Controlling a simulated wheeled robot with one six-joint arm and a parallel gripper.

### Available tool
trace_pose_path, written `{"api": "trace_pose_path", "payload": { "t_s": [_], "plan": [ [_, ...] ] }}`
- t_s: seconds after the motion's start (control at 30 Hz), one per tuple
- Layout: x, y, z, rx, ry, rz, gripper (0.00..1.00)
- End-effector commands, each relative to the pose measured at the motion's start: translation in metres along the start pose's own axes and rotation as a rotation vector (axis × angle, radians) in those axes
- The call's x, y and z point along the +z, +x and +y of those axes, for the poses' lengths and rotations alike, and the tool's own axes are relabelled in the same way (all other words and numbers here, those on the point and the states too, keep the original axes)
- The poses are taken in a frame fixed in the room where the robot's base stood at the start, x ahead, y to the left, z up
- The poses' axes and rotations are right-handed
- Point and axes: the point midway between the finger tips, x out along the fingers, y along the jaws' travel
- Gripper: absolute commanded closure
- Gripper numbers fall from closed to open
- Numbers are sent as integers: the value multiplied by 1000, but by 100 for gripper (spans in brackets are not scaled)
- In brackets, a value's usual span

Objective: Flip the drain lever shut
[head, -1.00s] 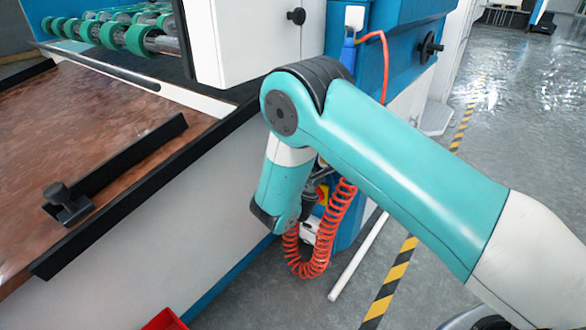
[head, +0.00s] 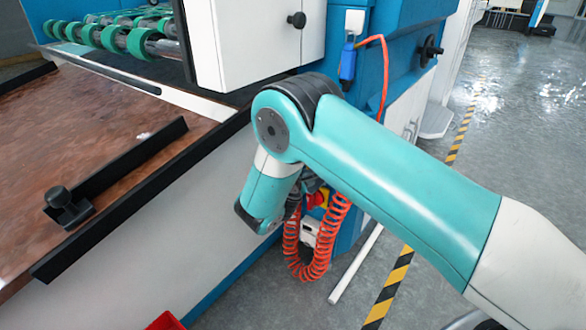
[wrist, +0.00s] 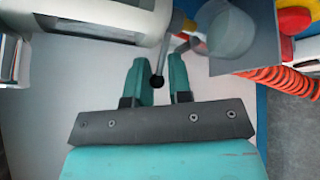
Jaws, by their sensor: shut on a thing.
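The drain lever (wrist: 163,52) shows in the wrist view as a thin grey rod with a black ball knob at its lower end. My gripper (wrist: 160,78) has its two teal fingers on either side of the rod and is shut on the lever, with the knob between the fingers. The lever's upper end is close to a pale rounded housing (wrist: 95,18). In the head view my own arm hides the lever and most of the gripper.
A translucent cup (wrist: 230,32) and a grey plate (wrist: 254,55) are close to the right of the fingers. A red coiled hose (head: 322,245) hangs beside my wrist. A red and yellow switch (head: 317,197) is behind it. The floor to the right is open.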

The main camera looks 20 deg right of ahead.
Motion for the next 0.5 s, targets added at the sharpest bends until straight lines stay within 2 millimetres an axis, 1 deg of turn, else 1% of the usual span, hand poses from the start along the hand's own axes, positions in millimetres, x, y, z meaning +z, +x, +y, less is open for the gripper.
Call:
{"api": "trace_pose_path", "payload": {
  "t_s": [0.33, 0.37, 0.4, 0.43, 0.5],
  "plan": [
    [0, 1, 0, -11, 3, -17, 100],
    [0, 1, 0, -11, 3, -17, 74],
    [0, 1, 0, -11, 4, -17, 65],
    [0, 1, 0, -11, 4, -17, 58],
    [0, 1, 0, -11, 4, -17, 57]
  ]
}}
